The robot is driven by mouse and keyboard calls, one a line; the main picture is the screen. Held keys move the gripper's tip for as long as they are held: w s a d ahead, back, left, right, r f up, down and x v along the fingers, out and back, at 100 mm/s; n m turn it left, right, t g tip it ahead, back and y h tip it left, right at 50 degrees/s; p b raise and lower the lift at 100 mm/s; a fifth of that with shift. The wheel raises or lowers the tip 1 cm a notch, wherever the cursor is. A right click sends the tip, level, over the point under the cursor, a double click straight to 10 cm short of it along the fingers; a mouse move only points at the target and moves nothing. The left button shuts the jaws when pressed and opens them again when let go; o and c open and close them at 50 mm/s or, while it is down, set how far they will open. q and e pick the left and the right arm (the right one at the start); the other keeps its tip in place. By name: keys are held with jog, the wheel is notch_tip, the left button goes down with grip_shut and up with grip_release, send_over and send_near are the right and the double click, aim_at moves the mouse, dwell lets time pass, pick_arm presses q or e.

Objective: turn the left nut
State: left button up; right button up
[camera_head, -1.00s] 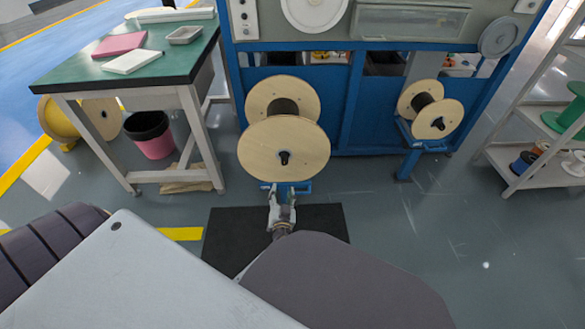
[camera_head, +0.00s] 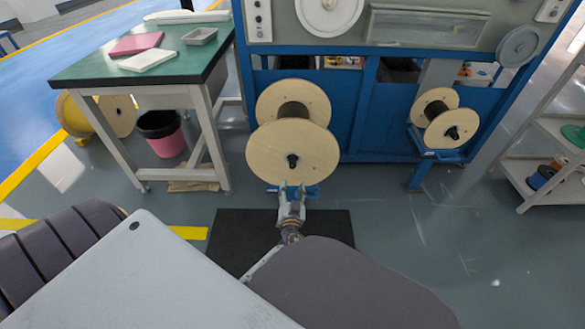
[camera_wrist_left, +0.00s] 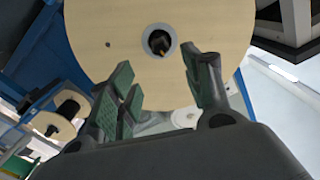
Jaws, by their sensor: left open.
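The left nut (camera_head: 292,160) is a small dark piece at the centre of the front wooden flange of the left spool (camera_head: 270,152). In the left wrist view the nut (camera_wrist_left: 160,42) sits in the spool's centre hole, beyond the fingertips. My left gripper (camera_head: 291,191) is just below the spool's lower edge in the head view. In the wrist view the left gripper (camera_wrist_left: 160,78) is open, its green-padded fingers apart with nothing between them. The nut lies above the gap, and the fingers do not touch it. My right gripper is not in view.
The spool is on a blue machine frame (camera_head: 348,120). A second spool (camera_head: 452,128) is on the right. A green-topped table (camera_head: 95,72) is on the left, with a pink bin (camera_head: 168,146) beneath. A shelf (camera_head: 535,180) is at the right. A black mat (camera_head: 228,235) is on the floor.

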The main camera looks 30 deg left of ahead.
aim_at(292, 167)
pick_arm(q)
jog(key=shift+b+x, duration=1.05)
jog(key=shift+x, duration=4.9)
jog(key=shift+c, duration=0.3)
jog(key=c, duration=1)
jog(key=shift+o, duration=0.2)
